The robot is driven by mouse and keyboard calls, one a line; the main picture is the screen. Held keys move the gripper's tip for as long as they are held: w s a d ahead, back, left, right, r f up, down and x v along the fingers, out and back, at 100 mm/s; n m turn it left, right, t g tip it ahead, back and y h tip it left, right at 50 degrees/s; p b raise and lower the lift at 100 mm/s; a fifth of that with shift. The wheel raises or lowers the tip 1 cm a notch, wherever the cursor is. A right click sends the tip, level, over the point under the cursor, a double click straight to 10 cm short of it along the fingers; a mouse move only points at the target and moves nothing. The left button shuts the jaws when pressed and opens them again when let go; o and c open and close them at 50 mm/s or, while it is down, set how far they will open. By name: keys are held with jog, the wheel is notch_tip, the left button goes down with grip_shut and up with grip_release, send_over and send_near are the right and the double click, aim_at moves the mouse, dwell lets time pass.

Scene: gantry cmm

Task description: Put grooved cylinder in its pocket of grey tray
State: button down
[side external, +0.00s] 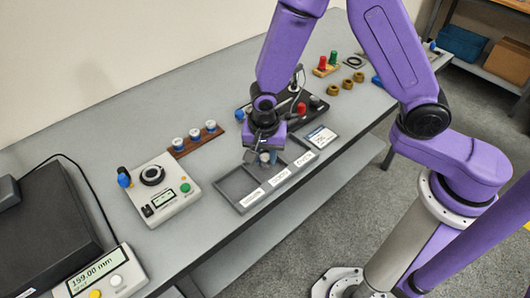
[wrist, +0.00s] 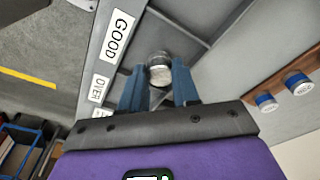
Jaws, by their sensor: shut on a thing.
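The grooved cylinder (wrist: 159,68) is a short, silvery metal piece, seen nearly end-on in the wrist view. My gripper (wrist: 157,78) is shut on it, with one blue finger on each side. In the side view my gripper (side external: 264,158) is over the back middle part of the grey tray (side external: 237,186), and the cylinder is mostly hidden there. In the wrist view the cylinder appears over the tray (wrist: 190,36) near the GOOD label (wrist: 117,36). I cannot tell whether it touches the tray floor.
A control box (side external: 163,188) with a dial stands left of the tray. A brown rack (side external: 193,140) with blue-and-white pieces is behind. A black fixture (side external: 284,108) and a labelled card (side external: 318,138) are to the right. Brass rings (side external: 347,84) lie farther right.

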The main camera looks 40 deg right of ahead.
aim_at(265, 158)
jog(key=shift+f, duration=0.7)
dwell(0.7)
jog(key=shift+c, duration=1.7)
grip_release()
jog(key=shift+r, duration=0.1)
jog(key=shift+r, duration=3.45)
